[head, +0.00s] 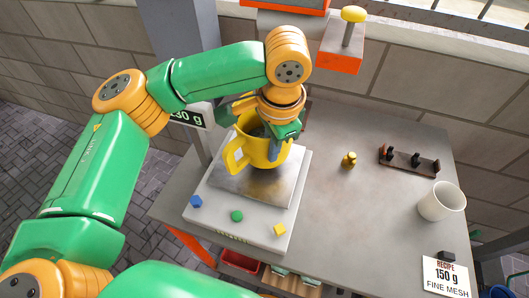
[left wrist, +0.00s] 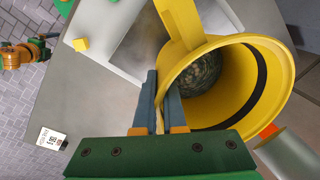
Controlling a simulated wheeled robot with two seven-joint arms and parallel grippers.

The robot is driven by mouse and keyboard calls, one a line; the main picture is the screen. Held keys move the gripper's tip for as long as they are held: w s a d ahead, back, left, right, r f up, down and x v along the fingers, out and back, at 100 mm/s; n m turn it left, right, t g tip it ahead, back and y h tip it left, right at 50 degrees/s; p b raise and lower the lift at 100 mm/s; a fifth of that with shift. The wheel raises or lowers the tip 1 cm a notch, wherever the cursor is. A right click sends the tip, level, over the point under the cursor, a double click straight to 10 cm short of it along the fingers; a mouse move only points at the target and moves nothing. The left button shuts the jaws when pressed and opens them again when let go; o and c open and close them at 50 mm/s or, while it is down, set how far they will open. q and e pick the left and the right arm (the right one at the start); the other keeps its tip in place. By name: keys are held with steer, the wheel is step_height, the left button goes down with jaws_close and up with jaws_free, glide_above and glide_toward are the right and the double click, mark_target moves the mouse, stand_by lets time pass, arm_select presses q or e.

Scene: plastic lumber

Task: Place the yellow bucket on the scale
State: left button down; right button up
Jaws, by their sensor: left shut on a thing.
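The yellow bucket (head: 265,152) is upright over the back part of the scale's metal plate (head: 258,190), its handle toward the left. I cannot tell whether its base touches the plate. My left gripper (head: 287,130) comes from above and is shut on the bucket's rim. In the left wrist view, the fingers (left wrist: 162,105) pinch the wall of the bucket (left wrist: 190,65), and dark speckled material lies inside. The scale (head: 250,226) has a light body, and its display (head: 187,116) shows digits ending in "30 g", partly hidden by my arm. My right gripper is not in view.
Blue, green and yellow buttons line the scale's front. To the right on the grey table (head: 330,215) are a small brass weight (head: 348,160), a dark rack (head: 408,161), a white cup (head: 441,201) and a recipe card (head: 446,276) reading 150 g, fine mesh. The table's middle is clear.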

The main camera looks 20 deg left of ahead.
mark_target(266, 157)
arm_select(q)
steer(key=f, duration=0.1)
steer(key=a+f, duration=0.1)
steer(key=f, duration=0.1)
steer(key=shift+a+p, duration=0.15)
steer(key=shift+p, duration=0.2)
steer(key=shift+f, duration=0.3)
steer(key=c, duration=1)
jaws_free()
steer(key=shift+f, duration=0.1)
steer(key=r, duration=0.4)
steer(key=s+r, duration=0.1)
steer(key=r, duration=0.3)
steer(key=d+r, duration=0.1)
steer(key=r, duration=0.3)
steer(key=shift+s+d+r, duration=0.1)
steer(key=shift+s+r, duration=0.05)
